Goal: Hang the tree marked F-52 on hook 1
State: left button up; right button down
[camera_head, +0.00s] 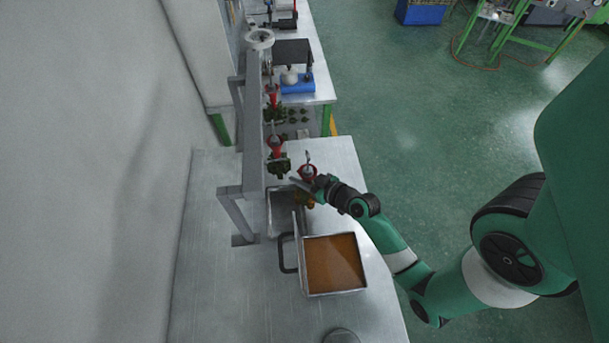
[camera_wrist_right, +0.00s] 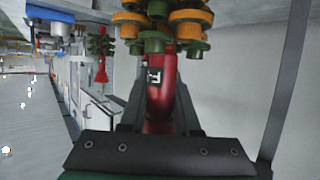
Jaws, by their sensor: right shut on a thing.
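My right gripper (camera_head: 318,184) is shut on a red-stemmed wax tree (camera_head: 307,173) in the head view, above the table and right of the rack. In the right wrist view, the gripper (camera_wrist_right: 158,118) grips its red stem (camera_wrist_right: 163,85), with orange and green pieces clustered on it. A small dark label on the stem shows a white "F"; the rest is unreadable. The rack (camera_head: 252,120) carries two other red trees, a nearer one (camera_head: 277,146) and a farther one (camera_head: 272,95). Hook numbers are not readable. My left gripper is not in view.
A pan (camera_head: 334,292) with an orange-brown filling stands on the metal table, with a metal basin (camera_head: 282,222) behind it under the rack. A blue-based device (camera_head: 297,84) stands on the far table. The wall is at left; open floor lies to the right.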

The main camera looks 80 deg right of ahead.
jog(key=w+a+p, duration=0.2)
jog(key=w+a, duration=0.1)
jog(key=w, duration=0.4)
jog(key=shift+w+f, duration=0.4)
dwell(0.3)
dwell(0.4)
jog(key=c, duration=0.6)
grip_release()
jog(key=shift+o, duration=0.2)
